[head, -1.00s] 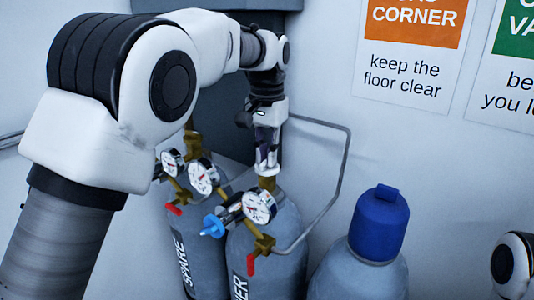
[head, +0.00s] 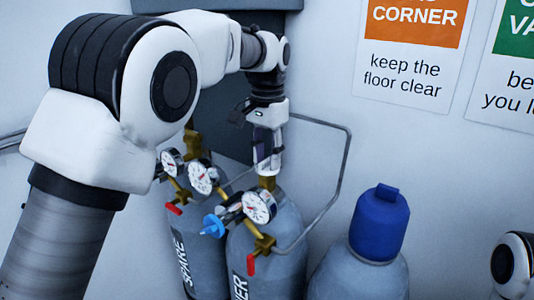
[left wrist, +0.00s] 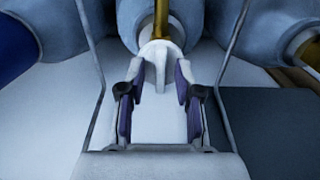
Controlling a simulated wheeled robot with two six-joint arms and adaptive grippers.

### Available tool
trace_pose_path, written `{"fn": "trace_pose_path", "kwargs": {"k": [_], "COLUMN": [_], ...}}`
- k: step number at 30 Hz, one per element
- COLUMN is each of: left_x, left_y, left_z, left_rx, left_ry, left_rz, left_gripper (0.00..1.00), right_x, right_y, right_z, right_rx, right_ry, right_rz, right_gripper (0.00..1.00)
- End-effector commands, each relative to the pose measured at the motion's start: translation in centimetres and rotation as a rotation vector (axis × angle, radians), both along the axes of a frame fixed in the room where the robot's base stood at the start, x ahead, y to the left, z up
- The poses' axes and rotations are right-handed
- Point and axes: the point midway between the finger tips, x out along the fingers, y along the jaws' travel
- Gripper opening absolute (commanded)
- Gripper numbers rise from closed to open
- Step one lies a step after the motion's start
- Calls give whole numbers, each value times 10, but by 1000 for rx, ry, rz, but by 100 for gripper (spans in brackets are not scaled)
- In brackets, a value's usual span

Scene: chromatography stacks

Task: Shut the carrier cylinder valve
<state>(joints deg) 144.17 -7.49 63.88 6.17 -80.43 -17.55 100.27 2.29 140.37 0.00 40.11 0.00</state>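The carrier cylinder (head: 270,258) is the grey middle bottle, its label partly cut off, with a brass valve (head: 267,183) on top. My left gripper (head: 268,163) points straight down onto that valve. In the left wrist view, the valve's pale handwheel (left wrist: 160,50) sits between the fingertips of my left gripper (left wrist: 161,68), on a brass stem (left wrist: 161,18). The fingers are partly closed, one at each side of the handwheel, and look to be shut on it. The exact contact is hard to see. My right gripper is not in view.
A gauge (head: 258,207), a blue knob (head: 213,225) and a red lever (head: 251,264) sit at the carrier's front. The spare cylinder (head: 190,245) stands left, a blue-capped cylinder (head: 378,225) right. A bent grey pipe (head: 346,160) runs close to my left gripper.

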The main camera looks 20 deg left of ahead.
Motion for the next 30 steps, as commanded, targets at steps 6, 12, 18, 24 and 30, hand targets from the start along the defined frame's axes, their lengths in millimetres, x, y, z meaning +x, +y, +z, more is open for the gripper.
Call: {"fn": "trace_pose_path", "kwargs": {"k": [6,12,18,24,30], "left_x": [0,2,3,3,2], "left_y": [0,0,0,-1,0], "left_z": [2,18,69,108,120], "left_rx": [0,-1,-1,-1,0], "left_ry": [-4,-7,-8,-5,-2], "left_rz": [1,1,0,0,0], "left_gripper": [36,36,36,36,36], "right_x": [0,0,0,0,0], "right_y": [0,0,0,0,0], "right_z": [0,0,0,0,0], "right_rx": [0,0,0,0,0], "right_ry": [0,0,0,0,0], "right_rz": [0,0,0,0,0], "right_gripper": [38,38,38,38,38]}}
